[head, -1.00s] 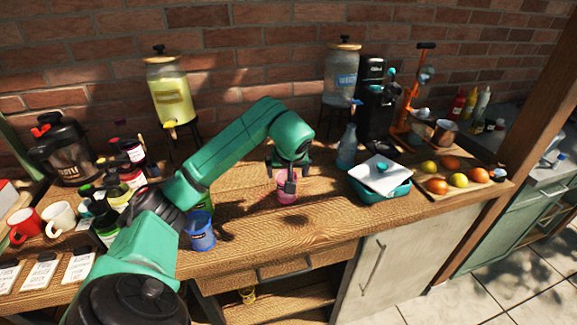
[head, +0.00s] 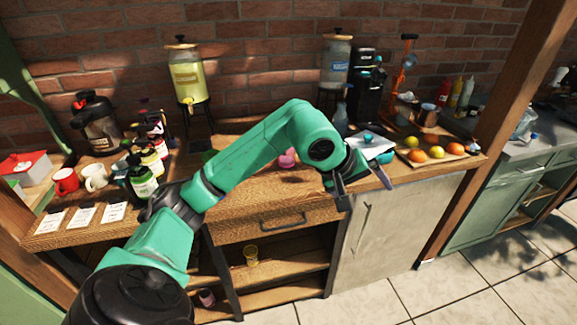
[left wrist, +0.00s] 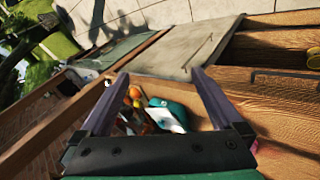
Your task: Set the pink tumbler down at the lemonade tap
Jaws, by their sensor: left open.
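The pink tumbler (head: 287,158) stands on the wooden counter, partly hidden behind my left arm in the head view. A bit of pink, likely the tumbler, shows beside the finger base in the left wrist view (left wrist: 254,147). The lemonade dispenser (head: 187,76), with yellow liquid, stands on a dark stand at the back left. Its tap (head: 190,106) faces the front. The tumbler is to the right of the tap and nearer the front, not under it. My left gripper (head: 364,187) is open and empty, right of the tumbler near the counter's front edge. My right gripper is not in view.
A teal box with a white lid (head: 371,148) lies behind my left gripper. A fruit tray (head: 462,157) is to its right. A water dispenser (head: 336,62) and a dark coffee machine (head: 364,85) stand behind. Bottles and mugs (head: 66,181) crowd the left.

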